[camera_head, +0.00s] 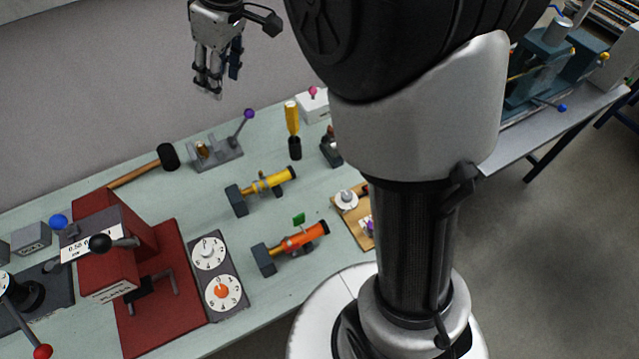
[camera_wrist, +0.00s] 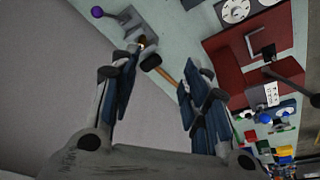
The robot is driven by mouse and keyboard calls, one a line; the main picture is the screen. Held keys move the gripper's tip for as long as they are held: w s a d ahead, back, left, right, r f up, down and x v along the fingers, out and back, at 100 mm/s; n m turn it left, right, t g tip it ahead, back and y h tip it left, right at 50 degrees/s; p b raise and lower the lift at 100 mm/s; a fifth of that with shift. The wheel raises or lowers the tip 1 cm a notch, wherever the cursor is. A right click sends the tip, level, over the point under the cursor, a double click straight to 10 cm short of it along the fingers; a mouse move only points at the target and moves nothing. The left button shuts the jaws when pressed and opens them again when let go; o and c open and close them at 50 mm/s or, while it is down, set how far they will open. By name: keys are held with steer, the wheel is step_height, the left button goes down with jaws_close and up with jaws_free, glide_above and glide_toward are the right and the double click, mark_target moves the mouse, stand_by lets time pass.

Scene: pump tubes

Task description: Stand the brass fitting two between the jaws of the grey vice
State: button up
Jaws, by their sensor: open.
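The grey vice (camera_head: 226,158) stands near the back edge of the pale green bench, with a purple-knobbed lever at its right. A small brass fitting (camera_head: 202,150) stands roughly upright at the vice's left part, seemingly between the jaws; which fitting it is cannot be read. The vice also shows at the top of the wrist view (camera_wrist: 130,20), with the brass piece (camera_wrist: 142,42) partly hidden behind a finger. My gripper (camera_head: 208,86) is open and empty, raised above and behind the vice. Its spread fingers show in the wrist view (camera_wrist: 158,78).
A black-headed mallet (camera_head: 168,157) lies left of the vice. A yellow tube (camera_head: 270,183) and an orange tube (camera_head: 304,239) with dark blocks lie in front. A red machine (camera_head: 120,240) and a two-dial panel (camera_head: 216,270) stand at front left. A yellow-handled tool (camera_head: 292,118) stands at right.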

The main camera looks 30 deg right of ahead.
steer(key=s+d+r+m+t+h, duration=0.1)
steer(key=s+r+m, duration=0.1)
steer(key=s, duration=0.6)
steer(key=s+d+r+m, duration=0.1)
steer(key=s+d+m, duration=0.1)
steer(key=s, duration=0.6)
steer(key=s+d+f+m+t+h, duration=0.1)
steer(key=s+f+m, duration=0.3)
steer(key=s, duration=0.9)
steer(key=shift+s+d+f, duration=0.25)
steer(key=shift+d+f, duration=0.35)
steer(key=shift+f, duration=0.1)
steer(key=shift+f+b, duration=0.3)
